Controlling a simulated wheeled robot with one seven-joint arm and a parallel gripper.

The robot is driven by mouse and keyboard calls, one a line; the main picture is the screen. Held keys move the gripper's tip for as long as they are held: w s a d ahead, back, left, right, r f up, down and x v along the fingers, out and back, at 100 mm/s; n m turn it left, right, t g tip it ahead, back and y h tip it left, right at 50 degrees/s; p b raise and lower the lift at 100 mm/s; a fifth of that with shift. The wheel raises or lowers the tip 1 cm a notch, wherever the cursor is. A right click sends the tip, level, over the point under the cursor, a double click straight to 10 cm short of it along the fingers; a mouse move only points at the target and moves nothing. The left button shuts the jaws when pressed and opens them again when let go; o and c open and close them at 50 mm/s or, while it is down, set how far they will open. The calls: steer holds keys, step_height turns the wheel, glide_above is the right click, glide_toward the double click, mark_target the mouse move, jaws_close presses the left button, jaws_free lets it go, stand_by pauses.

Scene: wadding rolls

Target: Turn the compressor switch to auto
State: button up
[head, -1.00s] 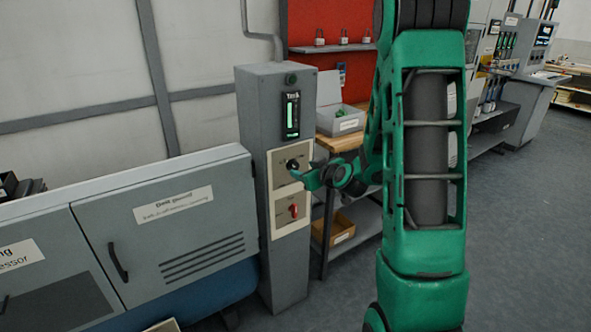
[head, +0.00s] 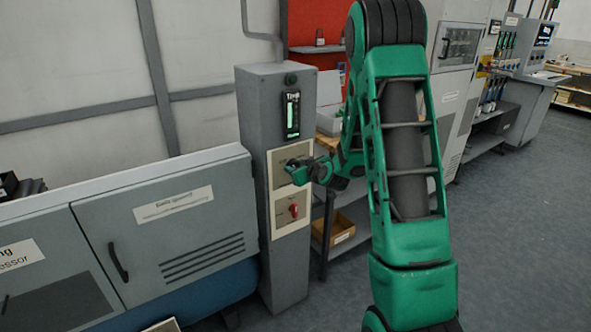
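A grey control column (head: 283,250) stands left of my arm. Its upper cream plate (head: 278,178) carries a dark rotary knob that my gripper now covers. Its lower cream plate (head: 283,222) carries a red rotary switch (head: 293,210). Lettering on both plates is too small to read, so I cannot tell which one is marked for the compressor. My green gripper (head: 293,173) is at the upper plate, right over the knob's place. Its fingertips are too small and overlapped to show whether they are open, shut or touching the knob.
A grey cabinet (head: 160,235) with a door handle and vents adjoins the column on the left. A shelf rack with a cardboard bin (head: 338,230) stands behind my arm. A red board (head: 325,20) hangs behind it. Grey floor lies open on the right.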

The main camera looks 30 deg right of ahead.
steer(key=shift+c, duration=1.1)
steer(key=shift+d, duration=0.1)
steer(key=m+y, duration=0.1)
steer(key=m, duration=0.1)
steer(key=shift+d+m+y, duration=0.15)
steer(key=shift+m+y, duration=0.15)
steer(key=shift+y, duration=0.1)
steer(key=m+y, duration=0.2)
steer(key=m, duration=0.1)
steer(key=shift+d, duration=0.15)
steer(key=shift+d+f+m+t+y, duration=0.1)
steer(key=shift+f+m+t+y, duration=0.2)
steer(key=shift+m+y, duration=1.1)
steer(key=shift+d+f+m+t+y, duration=0.1)
steer(key=shift+m+t+y, duration=0.45)
steer(key=shift+m, duration=1.55)
steer(key=shift+s+y, duration=0.1)
steer(key=shift+y, duration=0.15)
